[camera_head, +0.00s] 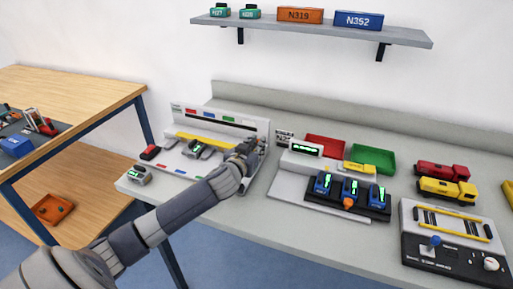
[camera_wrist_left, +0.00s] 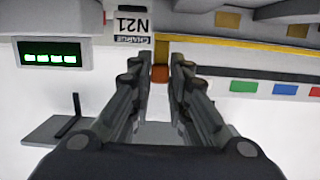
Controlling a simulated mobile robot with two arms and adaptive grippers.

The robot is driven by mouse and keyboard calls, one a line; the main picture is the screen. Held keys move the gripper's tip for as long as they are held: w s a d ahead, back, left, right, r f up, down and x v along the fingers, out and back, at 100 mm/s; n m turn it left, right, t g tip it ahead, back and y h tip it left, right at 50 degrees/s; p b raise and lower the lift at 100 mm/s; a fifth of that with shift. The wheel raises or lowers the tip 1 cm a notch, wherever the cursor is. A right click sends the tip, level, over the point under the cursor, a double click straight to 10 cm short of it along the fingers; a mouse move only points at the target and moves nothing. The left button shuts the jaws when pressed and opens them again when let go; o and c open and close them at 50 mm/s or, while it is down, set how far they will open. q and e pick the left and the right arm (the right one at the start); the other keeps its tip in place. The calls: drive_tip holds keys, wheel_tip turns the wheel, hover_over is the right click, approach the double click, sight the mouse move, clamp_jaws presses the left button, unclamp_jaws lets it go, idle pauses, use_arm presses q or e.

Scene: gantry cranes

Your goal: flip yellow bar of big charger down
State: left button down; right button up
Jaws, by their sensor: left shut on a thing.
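The big charger (camera_head: 232,124) is a white unit with coloured labels, at the left of the grey bench. Its yellow bar (camera_head: 195,138) runs across it, above several docked devices (camera_head: 192,149). In the left wrist view, turned upside down, the yellow bar (camera_wrist_left: 235,47) runs right from the fingertips. My left gripper (camera_head: 248,150) is at the bar's right end. Its fingers (camera_wrist_left: 160,75) are shut on the orange-brown end of the bar. The fingers partly hide this end. My right gripper is not in view.
A smaller charger (camera_head: 300,190) with blue devices stands to the right. Behind it are a red tray (camera_head: 325,146) and a green tray (camera_head: 374,158). A grey device (camera_head: 139,176) lies near the bench's left corner. A shelf (camera_head: 300,26) hangs above.

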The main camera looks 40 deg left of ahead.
use_arm(q)
drive_tip(key=c, duration=1.5)
unclamp_jaws()
drive_tip(key=v, duration=1.2)
drive_tip(key=shift+a, duration=0.1)
drive_tip(key=shift+f, duration=0.1)
